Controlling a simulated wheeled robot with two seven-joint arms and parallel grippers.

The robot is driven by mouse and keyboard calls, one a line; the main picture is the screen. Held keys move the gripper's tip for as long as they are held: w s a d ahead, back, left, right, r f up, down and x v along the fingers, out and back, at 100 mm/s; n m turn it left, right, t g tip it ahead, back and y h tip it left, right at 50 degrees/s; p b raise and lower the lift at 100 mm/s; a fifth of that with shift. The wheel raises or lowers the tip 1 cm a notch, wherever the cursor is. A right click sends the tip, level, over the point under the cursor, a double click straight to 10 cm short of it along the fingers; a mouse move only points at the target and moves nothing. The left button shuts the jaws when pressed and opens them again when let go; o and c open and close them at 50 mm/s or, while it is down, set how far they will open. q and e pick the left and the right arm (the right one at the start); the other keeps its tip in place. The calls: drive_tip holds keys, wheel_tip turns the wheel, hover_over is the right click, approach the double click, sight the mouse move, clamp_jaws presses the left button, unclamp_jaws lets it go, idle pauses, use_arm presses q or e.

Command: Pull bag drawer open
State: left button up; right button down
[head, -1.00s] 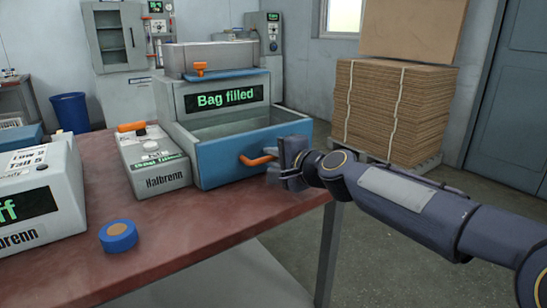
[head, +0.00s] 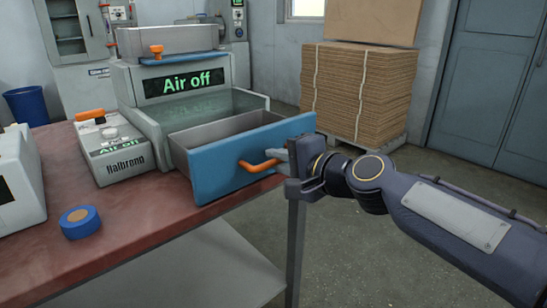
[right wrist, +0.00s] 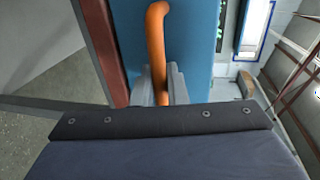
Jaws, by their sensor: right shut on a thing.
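The bag drawer (head: 215,165) has a blue front and grey inner walls. In the head view it stands pulled well out of the grey machine (head: 128,84), over the table's right edge. Its visible inside looks empty. My right gripper (head: 281,158) is shut on the orange handle (head: 257,166) at the drawer front. In the right wrist view the handle (right wrist: 156,38) runs down between the two fingers (right wrist: 160,84). The machine's display (head: 183,83) reads "Air off". My left gripper is out of view.
A control box (head: 112,160) with an orange lever stands left of the drawer on the red table (head: 150,230). A blue tape roll (head: 80,222) lies near the front. Strapped cardboard (head: 345,95) stands behind; open floor lies right of the table.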

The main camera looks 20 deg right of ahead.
drive_tip(key=c, duration=1.5)
unclamp_jaws()
drive_tip(key=shift+c, duration=0.2)
drive_tip(key=p+v, duration=0.2)
drive_tip(key=v, duration=0.5)
drive_tip(key=shift+s, duration=0.35)
drive_tip(key=shift+d, duration=0.1)
